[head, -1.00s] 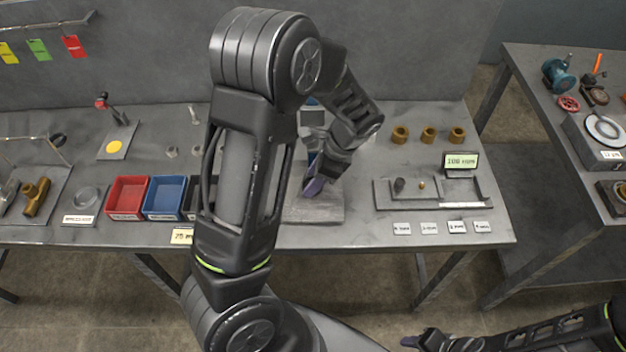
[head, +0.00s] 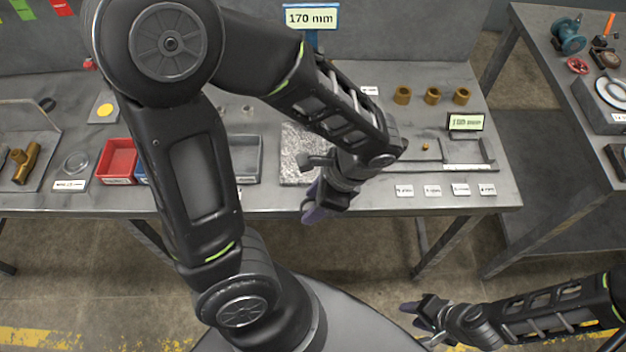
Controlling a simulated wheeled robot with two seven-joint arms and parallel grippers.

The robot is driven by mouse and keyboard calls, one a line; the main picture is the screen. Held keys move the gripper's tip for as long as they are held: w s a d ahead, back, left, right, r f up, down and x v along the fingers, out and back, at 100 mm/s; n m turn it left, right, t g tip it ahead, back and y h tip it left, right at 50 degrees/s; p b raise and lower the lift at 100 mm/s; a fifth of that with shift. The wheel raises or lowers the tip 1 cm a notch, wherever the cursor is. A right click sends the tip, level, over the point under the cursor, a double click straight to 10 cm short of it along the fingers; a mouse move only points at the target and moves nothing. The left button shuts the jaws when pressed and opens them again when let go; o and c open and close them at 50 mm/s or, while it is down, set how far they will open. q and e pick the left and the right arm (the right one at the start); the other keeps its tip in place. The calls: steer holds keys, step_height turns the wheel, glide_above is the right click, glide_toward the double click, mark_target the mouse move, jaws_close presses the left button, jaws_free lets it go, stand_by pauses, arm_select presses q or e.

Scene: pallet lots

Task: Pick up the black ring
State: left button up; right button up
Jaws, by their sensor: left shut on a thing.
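My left gripper (head: 316,209) has purple-tipped fingers and hangs just in front of the workbench's front edge, below the grey stone plate (head: 296,140). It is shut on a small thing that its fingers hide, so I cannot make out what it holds. A dark ring-like piece (head: 47,104) shows at the far left of the bench; I cannot tell whether it is the black ring. My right gripper (head: 418,322) is low at the right, away from the bench, with its fingers apart and nothing visible between them.
A red bin (head: 117,160) and a grey bin (head: 247,160) stand on the bench. Several brass bushings (head: 432,96) stand behind a tray with a display (head: 466,122). Small label cards (head: 432,191) line the front edge. A second table (head: 560,90) is at the right.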

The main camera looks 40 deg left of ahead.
arm_select(q)
steer(key=shift+s+d, duration=0.3)
steer(key=shift+s, duration=0.1)
stand_by(0.4)
